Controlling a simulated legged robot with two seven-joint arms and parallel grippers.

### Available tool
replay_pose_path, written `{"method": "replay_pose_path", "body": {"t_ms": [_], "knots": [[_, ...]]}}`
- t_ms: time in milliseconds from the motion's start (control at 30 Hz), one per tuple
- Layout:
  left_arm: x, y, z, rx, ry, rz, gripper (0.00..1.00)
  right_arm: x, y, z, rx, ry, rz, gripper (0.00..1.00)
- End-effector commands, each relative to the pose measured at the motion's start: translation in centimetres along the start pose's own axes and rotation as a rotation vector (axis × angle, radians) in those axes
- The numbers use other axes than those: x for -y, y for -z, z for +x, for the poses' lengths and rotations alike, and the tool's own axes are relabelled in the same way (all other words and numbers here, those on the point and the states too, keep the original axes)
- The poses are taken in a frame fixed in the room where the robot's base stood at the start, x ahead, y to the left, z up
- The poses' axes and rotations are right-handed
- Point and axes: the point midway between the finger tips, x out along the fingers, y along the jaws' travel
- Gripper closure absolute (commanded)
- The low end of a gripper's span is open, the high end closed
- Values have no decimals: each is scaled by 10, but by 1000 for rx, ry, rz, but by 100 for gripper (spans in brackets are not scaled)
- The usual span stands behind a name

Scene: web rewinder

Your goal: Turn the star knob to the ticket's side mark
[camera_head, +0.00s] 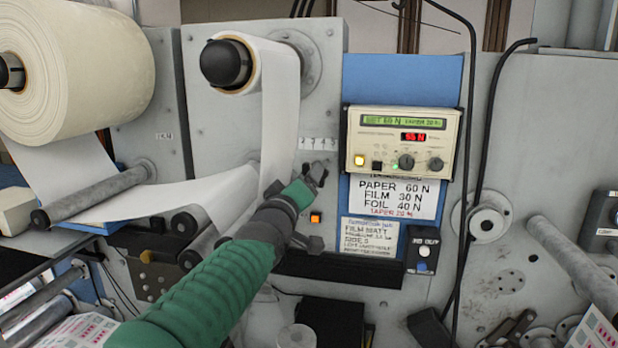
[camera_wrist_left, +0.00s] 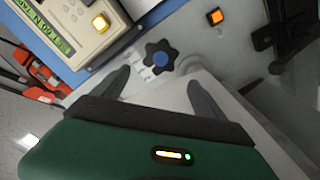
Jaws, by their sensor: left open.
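The star knob (camera_wrist_left: 160,57), black with a blue centre, sits on the grey machine panel in the left wrist view. It lies just beyond and between the open fingertips of my left gripper (camera_wrist_left: 160,78), apart from them as far as I can see. In the head view my left gripper (camera_head: 314,176) is in front of the panel and mostly hides the knob. A row of small white marks (camera_head: 318,144) is above it. The job ticket (camera_head: 369,239) reads FILM MATT and a side line that looks like "SIDE S". My right gripper is not in view.
A lit orange button (camera_head: 316,218) is just below the gripper. A control box (camera_head: 402,142) with displays and knobs stands to the right, above a tension card (camera_head: 393,196). A white web (camera_head: 277,115) hangs close on the left. Black cables (camera_head: 468,200) run down at right.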

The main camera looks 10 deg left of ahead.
Motion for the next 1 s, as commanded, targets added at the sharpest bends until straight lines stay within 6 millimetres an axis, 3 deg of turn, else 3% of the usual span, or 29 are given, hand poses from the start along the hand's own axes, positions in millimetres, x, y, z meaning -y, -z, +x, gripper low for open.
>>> {"method": "replay_pose_path", "body": {"t_ms": [100, 300, 667, 1000], "knots": [[-4, 2, 34, 4, 6, 4, 17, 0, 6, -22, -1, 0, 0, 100], [-7, -1, 71, 5, 2, 4, 17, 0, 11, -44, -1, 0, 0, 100], [-3, -2, 78, 2, -1, 1, 17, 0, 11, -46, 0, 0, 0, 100], [-2, -3, 80, 2, 1, 2, 62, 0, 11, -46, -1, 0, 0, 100]]}}
